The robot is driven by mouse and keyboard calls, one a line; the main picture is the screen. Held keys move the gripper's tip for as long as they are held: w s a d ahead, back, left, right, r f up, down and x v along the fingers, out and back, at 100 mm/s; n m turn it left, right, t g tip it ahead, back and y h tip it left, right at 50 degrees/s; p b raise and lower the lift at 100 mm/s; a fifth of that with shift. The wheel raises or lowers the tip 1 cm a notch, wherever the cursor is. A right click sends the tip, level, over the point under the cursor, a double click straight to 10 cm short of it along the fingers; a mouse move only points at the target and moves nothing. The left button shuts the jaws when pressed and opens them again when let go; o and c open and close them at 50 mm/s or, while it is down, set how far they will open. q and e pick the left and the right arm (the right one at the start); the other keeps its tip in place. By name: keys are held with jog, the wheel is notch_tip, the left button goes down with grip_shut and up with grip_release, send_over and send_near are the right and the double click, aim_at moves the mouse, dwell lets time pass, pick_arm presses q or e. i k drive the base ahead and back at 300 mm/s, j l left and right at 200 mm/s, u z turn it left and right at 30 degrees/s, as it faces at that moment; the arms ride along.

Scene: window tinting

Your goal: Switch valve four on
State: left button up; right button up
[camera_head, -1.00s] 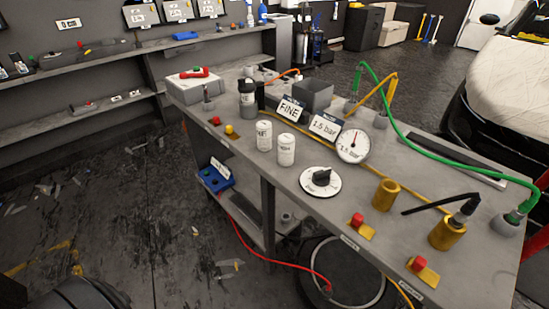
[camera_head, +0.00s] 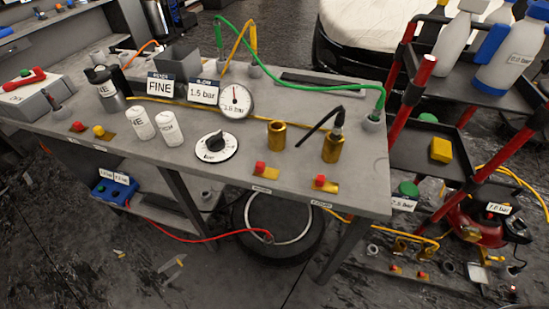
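No label reading four is legible, so I cannot tell which valve is valve four. On the workbench (camera_head: 370,170), a red knob (camera_head: 77,126) and a yellow knob (camera_head: 99,131) sit at the left front. Two more red knobs on brass plates sit at the right front, one left (camera_head: 260,168) and one right (camera_head: 320,181), with small labels below the front edge too small to read. A black dial (camera_head: 215,142) on a white disc sits between these groups. Neither of my grippers is in view.
White cans (camera_head: 168,127) and brass cups (camera_head: 277,134) stand on the bench. A red-framed cart (camera_head: 409,90) with bottles is at right. A red compressor (camera_head: 475,222) is below.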

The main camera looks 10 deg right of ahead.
aim_at(320, 181)
jog(key=j+z, duration=0.2)
jog(key=j, duration=0.15)
jog(key=k+j+z, duration=0.2)
jog(key=j, duration=0.15)
jog(key=j+z, duration=0.2)
jog(key=j, duration=0.15)
jog(key=k+j+z, duration=0.2)
jog(key=j, duration=0.1)
